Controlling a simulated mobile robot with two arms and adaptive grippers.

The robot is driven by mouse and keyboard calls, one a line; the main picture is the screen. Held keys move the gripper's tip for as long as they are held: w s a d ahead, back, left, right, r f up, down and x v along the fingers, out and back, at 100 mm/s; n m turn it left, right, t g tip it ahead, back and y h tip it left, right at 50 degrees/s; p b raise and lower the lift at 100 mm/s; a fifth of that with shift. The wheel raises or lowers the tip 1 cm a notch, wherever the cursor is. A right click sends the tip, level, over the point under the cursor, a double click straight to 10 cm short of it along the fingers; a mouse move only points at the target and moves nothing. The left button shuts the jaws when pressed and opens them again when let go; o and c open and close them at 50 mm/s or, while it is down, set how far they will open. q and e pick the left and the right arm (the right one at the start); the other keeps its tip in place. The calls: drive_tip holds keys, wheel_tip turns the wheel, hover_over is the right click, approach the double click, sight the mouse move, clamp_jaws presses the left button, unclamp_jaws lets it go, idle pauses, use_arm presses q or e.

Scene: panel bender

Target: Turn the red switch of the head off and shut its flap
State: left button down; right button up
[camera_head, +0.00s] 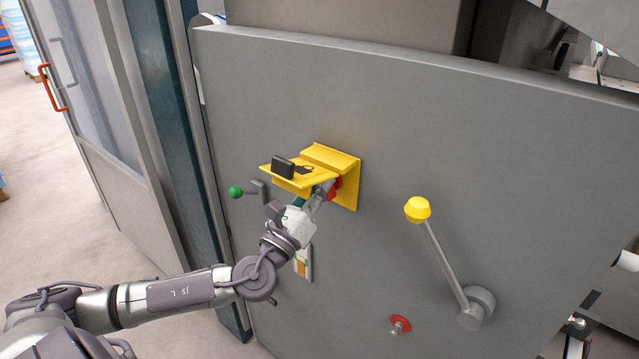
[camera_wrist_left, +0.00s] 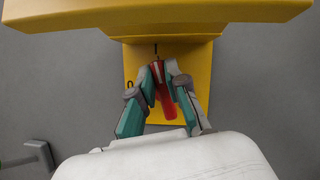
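The red switch (camera_head: 334,191) sits on a yellow plate on the grey panel, under a raised yellow flap (camera_head: 315,178). The flap sticks out towards me and carries a black block. My left gripper (camera_head: 328,187) reaches in under the flap at the switch. In the left wrist view the red switch (camera_wrist_left: 165,95) lies between the two fingers of the left gripper (camera_wrist_left: 158,75). The fingertips are close around its upper part; whether both touch it I cannot tell. The flap (camera_wrist_left: 160,15) hangs above the fingers. My right gripper is not in view.
A lever with a yellow knob (camera_head: 418,209) stands out to the right of the switch. A red round knob (camera_head: 400,325) is lower down. A green ball handle (camera_head: 236,192) is left of the flap. A cabinet door with a red handle (camera_head: 52,90) is further left.

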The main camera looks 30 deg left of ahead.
use_arm(q)
drive_tip(key=shift+n, duration=0.4)
drive_tip(key=shift+a+f+n+g+y+p, duration=0.15)
drive_tip(key=shift+n+g+y+p, duration=1)
drive_tip(key=shift+n, duration=1.7)
drive_tip(key=shift+a+f+n+g+y+p, duration=0.2)
drive_tip(key=shift+n+g+y+p, duration=0.35)
drive_tip(key=shift+n+p, duration=1.7)
drive_tip(key=shift+a+f+n+g+y+p, duration=0.15)
drive_tip(key=shift+n+g+y+p, duration=0.7)
drive_tip(key=shift+n, duration=2.65)
drive_tip(key=c, duration=1.2)
unclamp_jaws()
drive_tip(key=shift+f, duration=0.1)
drive_tip(key=shift+o, duration=0.2)
